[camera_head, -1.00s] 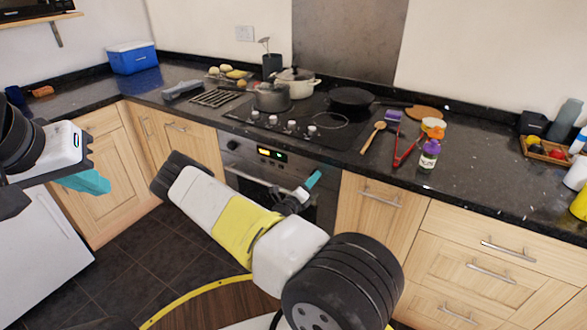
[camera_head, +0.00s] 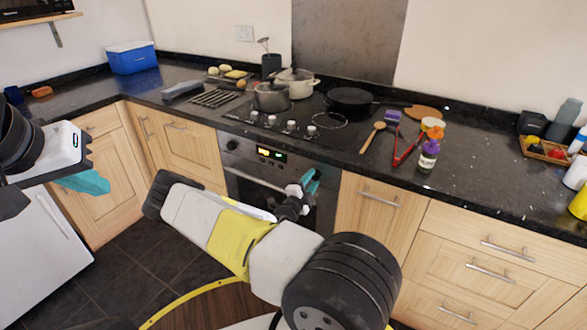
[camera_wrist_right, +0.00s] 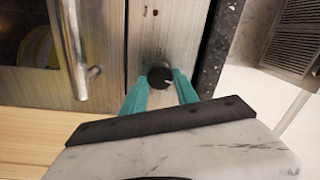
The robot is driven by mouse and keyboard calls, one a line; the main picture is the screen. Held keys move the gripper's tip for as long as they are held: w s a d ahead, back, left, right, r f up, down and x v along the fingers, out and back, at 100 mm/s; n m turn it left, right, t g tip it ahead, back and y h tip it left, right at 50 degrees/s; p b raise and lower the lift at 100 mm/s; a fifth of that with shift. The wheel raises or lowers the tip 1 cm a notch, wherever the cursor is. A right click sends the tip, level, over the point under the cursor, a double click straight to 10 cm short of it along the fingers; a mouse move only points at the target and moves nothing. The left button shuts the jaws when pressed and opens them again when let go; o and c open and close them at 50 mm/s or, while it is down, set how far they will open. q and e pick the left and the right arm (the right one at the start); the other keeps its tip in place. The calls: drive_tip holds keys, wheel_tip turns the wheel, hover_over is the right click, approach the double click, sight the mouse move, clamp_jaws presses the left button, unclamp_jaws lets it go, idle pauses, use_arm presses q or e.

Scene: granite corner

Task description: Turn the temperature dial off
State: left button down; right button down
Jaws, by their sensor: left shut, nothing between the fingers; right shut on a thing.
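The steel oven front (camera_head: 262,186) has a control panel with a lit display (camera_head: 271,154) and a dark dial (camera_head: 232,145) at its left end. In the right wrist view a black dial (camera_wrist_right: 160,77) sits on the steel panel between the teal fingers of my right gripper (camera_wrist_right: 160,88), which is shut on it. In the head view my right gripper (camera_head: 311,184) is at the right end of the panel and hides this dial. My left gripper (camera_head: 88,182) is shut and empty at the far left, away from the oven.
The oven door handle (camera_wrist_right: 75,50) is close beside my right gripper. The dark worktop edge (camera_wrist_right: 215,50) runs along its other side. Several hob knobs (camera_head: 290,125), pots (camera_head: 271,97) and a frying pan (camera_head: 351,98) stand above on the worktop.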

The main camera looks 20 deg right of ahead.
drive_tip(key=shift+n, duration=1.6)
drive_tip(key=c, duration=0.9)
unclamp_jaws()
drive_tip(key=shift+c, duration=0.2)
drive_tip(key=v, duration=0.8)
drive_tip(key=shift+w, duration=0.1)
